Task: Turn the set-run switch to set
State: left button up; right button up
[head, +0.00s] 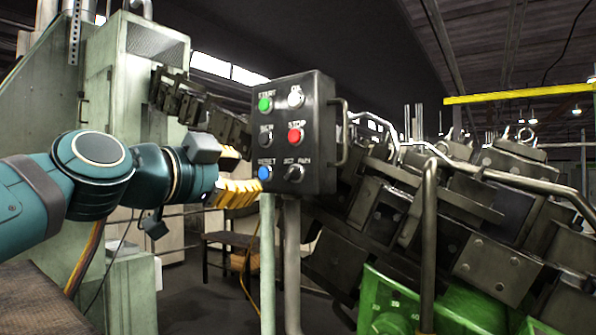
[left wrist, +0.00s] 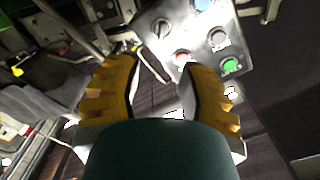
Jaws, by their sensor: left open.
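The set-run switch (head: 295,173) is a small dark knob at the lower right of the control panel's face in the head view, under a "SET RUN" label. Its pointing direction is too small to tell. It also shows in the left wrist view (left wrist: 161,28), beyond the fingertips. My left gripper (head: 238,172) has yellow ridged fingers and is left of the panel in the head view. In the left wrist view its fingers (left wrist: 162,68) stand wide apart with nothing between them, and no contact with the switch shows. My right gripper is out of view.
The dark control panel (head: 317,115) stands on posts. The blue button (head: 265,173) and red stop button (head: 295,135) are close to the switch. A bar handle (head: 344,132) is on the panel's right side. Heavy machinery (head: 480,215) fills the right; a green-grey cabinet (head: 140,75) stands left.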

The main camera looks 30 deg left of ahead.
aim_at(290, 171)
pick_arm(q)
jog(key=w+p, duration=0.1)
jog(key=w, duration=0.3)
jog(key=w+p, duration=0.1)
jog(key=w, duration=0.4)
jog(key=w+d+p, duration=0.1)
jog(key=w, duration=0.3)
jog(key=shift+w+r, duration=0.2)
jog(key=shift+w, duration=0.05)
grip_shut()
jog(key=shift+s, duration=0.2)
jog(key=shift+r, duration=0.1)
